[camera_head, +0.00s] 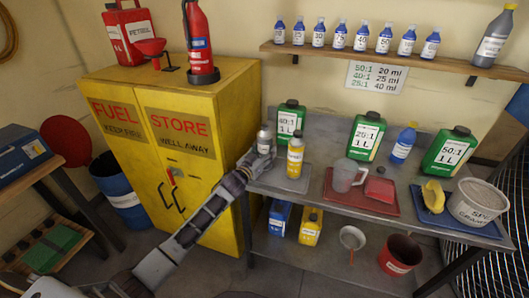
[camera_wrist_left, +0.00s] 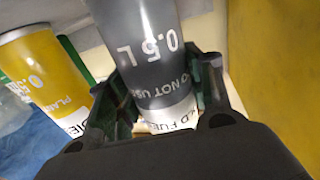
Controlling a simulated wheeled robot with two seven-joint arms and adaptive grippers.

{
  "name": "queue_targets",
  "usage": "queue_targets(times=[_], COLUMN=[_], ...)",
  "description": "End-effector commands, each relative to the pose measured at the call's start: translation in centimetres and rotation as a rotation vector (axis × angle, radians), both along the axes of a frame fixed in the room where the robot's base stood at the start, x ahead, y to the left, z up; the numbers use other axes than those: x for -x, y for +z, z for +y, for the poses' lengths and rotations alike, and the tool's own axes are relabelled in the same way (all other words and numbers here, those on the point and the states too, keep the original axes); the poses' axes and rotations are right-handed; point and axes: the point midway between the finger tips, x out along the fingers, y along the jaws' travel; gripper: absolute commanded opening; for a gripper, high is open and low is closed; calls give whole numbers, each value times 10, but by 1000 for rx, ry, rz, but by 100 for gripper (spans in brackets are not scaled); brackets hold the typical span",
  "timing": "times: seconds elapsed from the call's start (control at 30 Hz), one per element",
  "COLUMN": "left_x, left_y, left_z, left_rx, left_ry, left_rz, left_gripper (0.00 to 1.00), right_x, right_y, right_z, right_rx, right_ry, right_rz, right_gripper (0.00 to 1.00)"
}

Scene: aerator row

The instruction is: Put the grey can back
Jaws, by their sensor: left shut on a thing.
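The grey can (camera_head: 264,138) is at the left end of the metal bench, in my left gripper (camera_head: 262,150). In the left wrist view the grey can (camera_wrist_left: 150,50) sits between the two fingers of my left gripper (camera_wrist_left: 155,85), with "0.5 L" and "DO NOT USE" on its side and a pale label band. I cannot tell whether it touches the bench. A yellow can (camera_head: 295,155) stands just right of it on a grey mat (camera_head: 292,184); the yellow can (camera_wrist_left: 45,75) also shows at the left in the wrist view. My right gripper is out of view.
A yellow fuel store cabinet (camera_head: 183,190) stands left of the bench. A green 40:1 container (camera_head: 290,117) is behind the cans. A red tray (camera_head: 345,193) with a jug (camera_head: 347,174) lies to the right. A wall shelf (camera_head: 370,56) holds several small bottles.

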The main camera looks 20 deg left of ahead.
Motion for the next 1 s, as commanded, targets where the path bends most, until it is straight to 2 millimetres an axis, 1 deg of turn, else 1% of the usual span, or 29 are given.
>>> queue_targets(times=[0.03,0.13,0.17,0.3,0.73,1.0], left_x=[2,3,3,3,4,6], left_y=[-15,-17,-18,-19,-18,-6], left_z=[-1,-1,-1,-2,-2,-2], left_rx=[1,1,0,1,3,3], left_ry=[1,1,1,1,0,0], left_rz=[24,27,29,31,32,31], left_gripper=[24,24,54,72,73,73], right_x=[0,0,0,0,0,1], right_y=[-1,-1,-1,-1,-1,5], right_z=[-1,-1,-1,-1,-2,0], right_rx=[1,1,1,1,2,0], right_ry=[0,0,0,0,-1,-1], right_rz=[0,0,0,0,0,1], right_gripper=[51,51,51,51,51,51])
